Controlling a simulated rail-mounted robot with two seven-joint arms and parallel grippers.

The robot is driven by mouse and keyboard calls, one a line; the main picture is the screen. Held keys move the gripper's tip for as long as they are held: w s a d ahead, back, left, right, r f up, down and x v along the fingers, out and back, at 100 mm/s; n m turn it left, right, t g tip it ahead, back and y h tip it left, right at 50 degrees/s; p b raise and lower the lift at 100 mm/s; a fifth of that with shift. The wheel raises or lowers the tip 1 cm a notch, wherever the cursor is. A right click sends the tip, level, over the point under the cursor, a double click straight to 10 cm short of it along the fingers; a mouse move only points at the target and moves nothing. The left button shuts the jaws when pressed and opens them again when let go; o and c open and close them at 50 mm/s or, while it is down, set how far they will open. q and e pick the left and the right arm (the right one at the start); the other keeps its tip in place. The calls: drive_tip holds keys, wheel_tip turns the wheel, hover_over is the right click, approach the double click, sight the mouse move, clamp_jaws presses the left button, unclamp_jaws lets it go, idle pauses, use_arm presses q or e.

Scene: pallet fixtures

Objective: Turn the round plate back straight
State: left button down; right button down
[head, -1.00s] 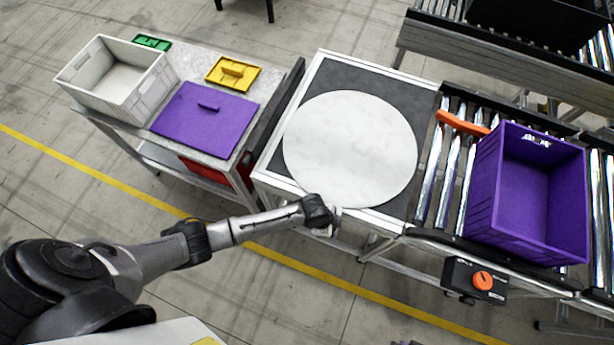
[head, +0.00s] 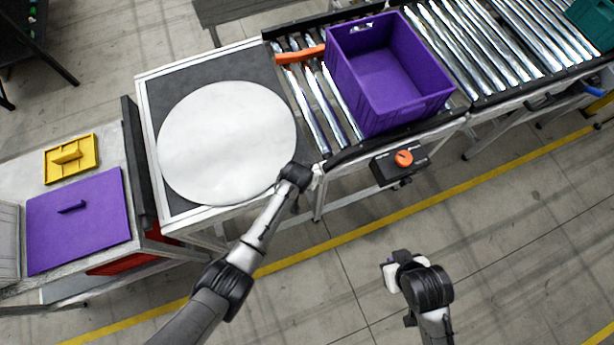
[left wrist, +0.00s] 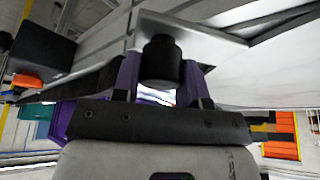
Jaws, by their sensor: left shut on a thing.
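The round plate (head: 225,145) is a plain white disc lying flat on a dark square table top (head: 190,78) in the head view. Its bare face gives no mark to read its angle by. My left gripper (head: 303,178) is at the plate's near right edge, by the table's near right corner. In the left wrist view my left gripper (left wrist: 160,88) is shut on a black round knob (left wrist: 162,58) below a grey metal bracket (left wrist: 190,27). My right gripper (head: 389,274) is over open floor, apart from everything; its jaw opening is unclear.
A roller conveyor (head: 305,105) adjoins the table on the right, carrying a purple crate (head: 390,75) and an orange bar (head: 300,54). A control box (head: 400,163) hangs at its front. A side table at left holds purple (head: 80,220) and yellow (head: 70,158) lids.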

use_arm(q)
drive_tip(key=shift+f, duration=0.1)
drive_tip(key=c, duration=0.8)
unclamp_jaws()
drive_tip(key=shift+a, duration=0.1)
drive_tip(key=shift+o, duration=0.7)
drive_tip(key=shift+s+r, duration=0.15)
drive_tip(key=shift+r, duration=0.45)
drive_tip(key=p+v, duration=0.1)
drive_tip(key=v, duration=1.1)
drive_tip(key=shift+s+r+p, duration=0.15)
drive_tip(key=shift+r+p, duration=0.15)
drive_tip(key=shift+p, duration=0.1)
